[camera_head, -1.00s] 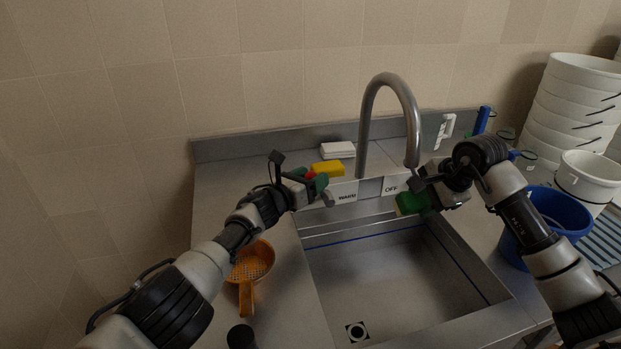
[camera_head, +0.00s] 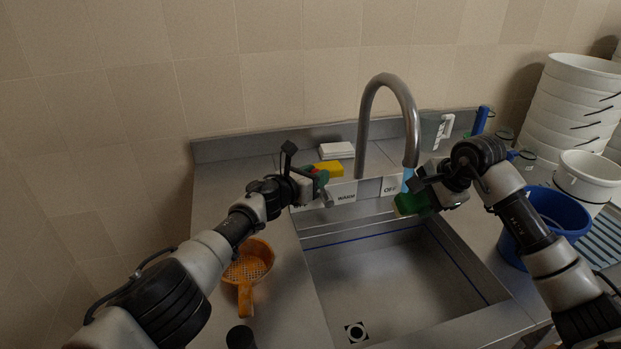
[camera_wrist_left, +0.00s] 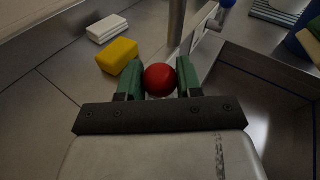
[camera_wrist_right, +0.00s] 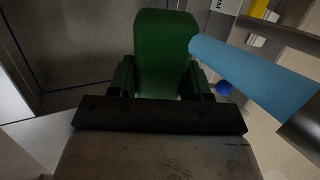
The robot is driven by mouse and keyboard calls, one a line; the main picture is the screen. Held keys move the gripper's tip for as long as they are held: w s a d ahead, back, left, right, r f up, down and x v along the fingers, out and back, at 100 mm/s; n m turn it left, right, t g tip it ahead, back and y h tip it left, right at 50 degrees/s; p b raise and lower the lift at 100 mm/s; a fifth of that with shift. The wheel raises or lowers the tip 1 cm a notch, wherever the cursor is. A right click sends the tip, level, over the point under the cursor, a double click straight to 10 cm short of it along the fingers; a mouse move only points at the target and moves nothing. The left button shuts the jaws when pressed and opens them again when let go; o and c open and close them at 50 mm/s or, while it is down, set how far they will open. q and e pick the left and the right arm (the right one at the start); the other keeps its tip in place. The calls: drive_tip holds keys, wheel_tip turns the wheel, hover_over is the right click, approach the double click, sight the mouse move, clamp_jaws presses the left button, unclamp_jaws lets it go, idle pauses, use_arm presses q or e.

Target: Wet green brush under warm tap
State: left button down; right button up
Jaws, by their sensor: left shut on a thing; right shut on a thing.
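My left gripper (camera_head: 318,183) is shut on a red ball knob (camera_wrist_left: 160,80), which sits between its green fingers near the WARM label (camera_head: 346,197). My right gripper (camera_head: 426,198) is shut on the green brush (camera_head: 408,205), held below the curved tap (camera_head: 411,130) over the back of the sink. The brush also fills the upper middle of the right wrist view (camera_wrist_right: 166,52). A blue water stream (camera_head: 407,179) runs from the spout toward the brush. In the right wrist view the stream (camera_wrist_right: 250,75) reaches the brush's edge; the exact contact is unclear.
The sink basin (camera_head: 400,285) is empty below. An OFF label (camera_head: 390,187) is right of WARM. A yellow sponge (camera_head: 329,168) and white block (camera_head: 337,149) lie behind the left gripper. An orange strainer (camera_head: 247,265) lies left; a blue bucket (camera_head: 562,213) stands right.

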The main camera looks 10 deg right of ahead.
use_arm(q)
drive_tip(key=shift+d+y, duration=0.2)
drive_tip(key=shift+y, duration=0.1)
drive_tip(key=c, duration=0.7)
unclamp_jaws()
drive_tip(key=shift+c, duration=0.2)
drive_tip(key=shift+r, duration=0.1)
drive_tip(key=shift+a+r, duration=0.1)
drive_tip(key=shift+a, duration=0.4)
drive_tip(key=v, duration=1.1)
drive_tip(key=shift+s, duration=0.25)
drive_tip(key=shift+d, duration=0.1)
